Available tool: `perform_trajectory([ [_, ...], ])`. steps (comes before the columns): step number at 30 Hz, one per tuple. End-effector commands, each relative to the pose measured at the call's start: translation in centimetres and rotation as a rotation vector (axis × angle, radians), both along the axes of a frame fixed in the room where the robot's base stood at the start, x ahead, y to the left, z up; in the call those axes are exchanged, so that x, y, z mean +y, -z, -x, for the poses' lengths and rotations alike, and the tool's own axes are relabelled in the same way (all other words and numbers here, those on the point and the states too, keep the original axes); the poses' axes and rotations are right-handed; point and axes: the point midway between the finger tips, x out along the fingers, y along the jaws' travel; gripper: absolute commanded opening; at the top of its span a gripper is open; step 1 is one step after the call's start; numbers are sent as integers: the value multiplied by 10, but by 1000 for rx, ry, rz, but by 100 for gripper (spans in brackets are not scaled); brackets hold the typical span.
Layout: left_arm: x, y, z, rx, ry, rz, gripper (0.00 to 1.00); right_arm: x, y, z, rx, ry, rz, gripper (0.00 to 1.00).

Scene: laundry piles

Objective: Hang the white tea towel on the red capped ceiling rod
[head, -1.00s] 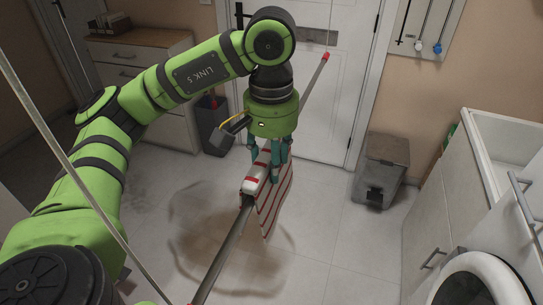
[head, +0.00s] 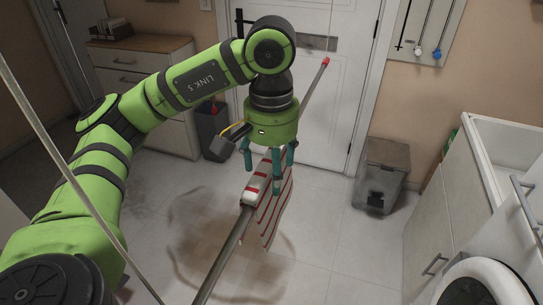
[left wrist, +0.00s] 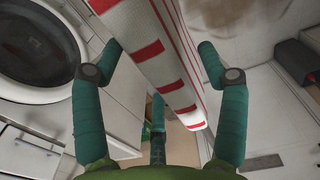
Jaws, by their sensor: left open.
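The white tea towel (head: 272,212) with red stripes lies folded over the ceiling rod (head: 226,252) and hangs down from it. The rod runs from the lower middle up to its red cap (head: 325,62) near the door. My left gripper (head: 268,172) is just above the towel, fingers spread and pointing down. In the left wrist view the towel (left wrist: 160,45) passes between the open fingers (left wrist: 160,52), which do not close on it. The rod is hidden under the towel there. My right gripper is not in view.
Thin wires hold up the rod, one at the left (head: 75,165) and one at the far end. A grey bin (head: 382,178) stands by the door. A white cabinet (head: 450,205) and washing machine (head: 475,285) are at the right.

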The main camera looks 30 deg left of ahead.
Motion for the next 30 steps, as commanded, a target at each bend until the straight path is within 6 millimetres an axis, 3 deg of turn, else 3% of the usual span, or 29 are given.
perform_trajectory([
  [5, 0, -13, -1, -4, -1, -1, 74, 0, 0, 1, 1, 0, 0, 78],
  [22, 0, -98, 0, -6, -2, 0, 74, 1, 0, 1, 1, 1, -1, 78],
  [30, 0, -118, 0, -2, 0, 0, 74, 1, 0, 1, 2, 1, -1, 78],
])
